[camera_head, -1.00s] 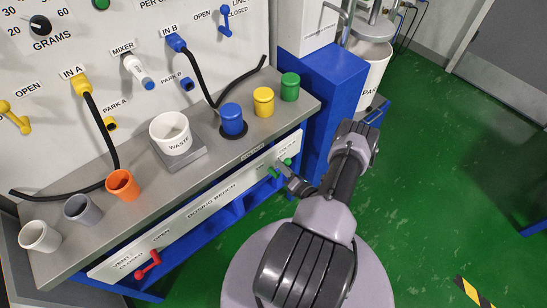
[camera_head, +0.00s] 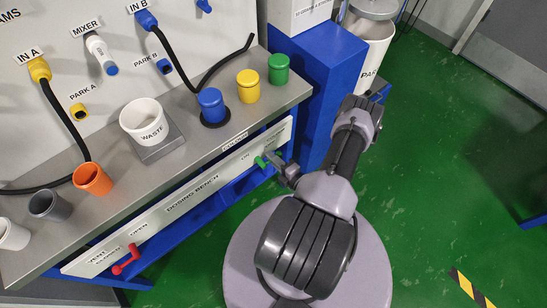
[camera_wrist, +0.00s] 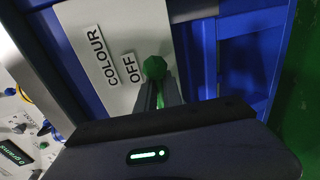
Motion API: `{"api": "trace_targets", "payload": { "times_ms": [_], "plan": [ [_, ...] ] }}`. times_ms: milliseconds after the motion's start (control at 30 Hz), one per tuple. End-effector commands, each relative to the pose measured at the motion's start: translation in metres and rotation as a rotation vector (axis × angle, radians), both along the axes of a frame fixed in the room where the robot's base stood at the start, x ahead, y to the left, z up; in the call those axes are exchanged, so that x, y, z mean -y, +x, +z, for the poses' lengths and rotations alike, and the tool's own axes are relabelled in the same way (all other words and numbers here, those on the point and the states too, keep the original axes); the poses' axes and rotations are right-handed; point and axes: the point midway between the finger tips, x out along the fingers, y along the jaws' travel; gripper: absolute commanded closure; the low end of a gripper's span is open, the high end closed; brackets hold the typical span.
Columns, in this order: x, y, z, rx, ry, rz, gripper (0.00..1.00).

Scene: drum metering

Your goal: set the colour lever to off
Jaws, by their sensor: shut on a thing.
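The green colour lever (camera_head: 261,162) is on the white front panel of the dosing bench, at its right end. In the wrist view its green knob (camera_wrist: 155,68) shows just beside the word OFF, with the COLOUR label to the left. My gripper (camera_wrist: 158,92) is shut on the lever, with its two dark fingers either side of the green handle below the knob. In the head view my gripper (camera_head: 274,163) reaches the panel from the right and partly hides the lever.
A red vent lever (camera_head: 126,262) is at the panel's left end. Blue, yellow and green (camera_head: 279,69) lidded pots and a white waste cup (camera_head: 144,121) stand on the bench top. A blue cabinet (camera_head: 318,85) stands right of the bench. Green floor lies open to the right.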

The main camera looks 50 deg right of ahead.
Motion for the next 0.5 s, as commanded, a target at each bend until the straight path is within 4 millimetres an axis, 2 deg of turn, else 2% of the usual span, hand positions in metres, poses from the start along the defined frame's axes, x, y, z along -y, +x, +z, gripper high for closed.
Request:
{"api": "trace_targets", "payload": {
  "times_ms": [33, 467, 500],
  "plan": [
    [0.0076, -0.0015, 0.0009, 0.004, -0.001, -0.019, 1.00],
    [0.0066, -0.0017, 0.0007, 0.005, 0.008, -0.019, 1.00],
    [0.0066, -0.0017, 0.0006, 0.005, 0.008, -0.019, 0.88]
  ]
}}
